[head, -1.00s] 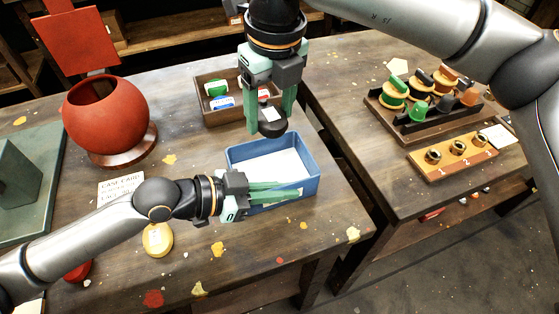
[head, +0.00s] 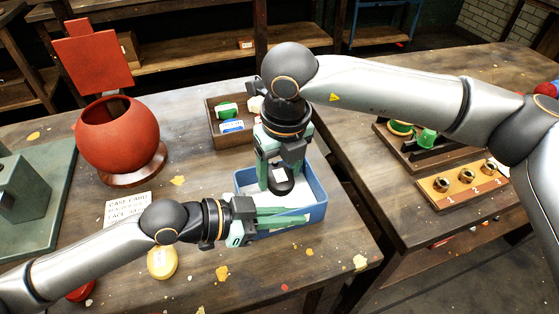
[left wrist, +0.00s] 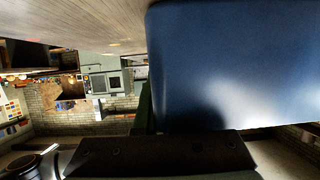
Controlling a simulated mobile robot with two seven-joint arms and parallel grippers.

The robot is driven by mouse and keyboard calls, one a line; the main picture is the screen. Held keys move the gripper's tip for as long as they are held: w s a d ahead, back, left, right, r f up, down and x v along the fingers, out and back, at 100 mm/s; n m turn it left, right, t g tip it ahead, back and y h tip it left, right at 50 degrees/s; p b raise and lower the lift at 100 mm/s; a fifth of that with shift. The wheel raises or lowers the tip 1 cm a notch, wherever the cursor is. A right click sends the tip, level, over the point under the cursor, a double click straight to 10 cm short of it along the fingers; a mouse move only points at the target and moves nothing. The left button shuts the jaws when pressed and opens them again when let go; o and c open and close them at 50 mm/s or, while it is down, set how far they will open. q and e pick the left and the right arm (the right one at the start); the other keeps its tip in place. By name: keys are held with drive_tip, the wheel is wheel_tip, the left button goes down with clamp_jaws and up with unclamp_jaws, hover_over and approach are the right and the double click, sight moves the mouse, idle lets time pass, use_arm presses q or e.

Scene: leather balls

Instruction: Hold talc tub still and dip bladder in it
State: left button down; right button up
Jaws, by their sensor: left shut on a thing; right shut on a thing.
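The talc tub (head: 318,209) is an open blue box with white talc inside, standing on the wooden table. My left gripper (head: 283,217) is shut on its near wall. In the left wrist view, the blue tub wall (left wrist: 235,65) fills the upper right. My right gripper (head: 281,165) points down over the tub, shut on the dark bladder (head: 283,187), which has a white label patch. The bladder is down inside the tub's outline. I cannot tell how deep it sits in the talc.
A red round pot (head: 118,135) on a wooden base stands at left. A wooden tray (head: 217,137) with small coloured items lies behind the tub. A yellow round thing (head: 162,263) and a case card (head: 127,208) lie near my left arm. A second table at right holds racks (head: 463,186).

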sight(278, 172)
drive_tip(key=shift+f, duration=2.35)
drive_tip(key=shift+f, duration=0.25)
drive_tip(key=shift+r, duration=4.55)
use_arm(q)
drive_tip(key=c, duration=0.9)
unclamp_jaws()
drive_tip(key=shift+c, duration=0.2)
drive_tip(key=shift+a, duration=0.1)
drive_tip(key=v, duration=1.2)
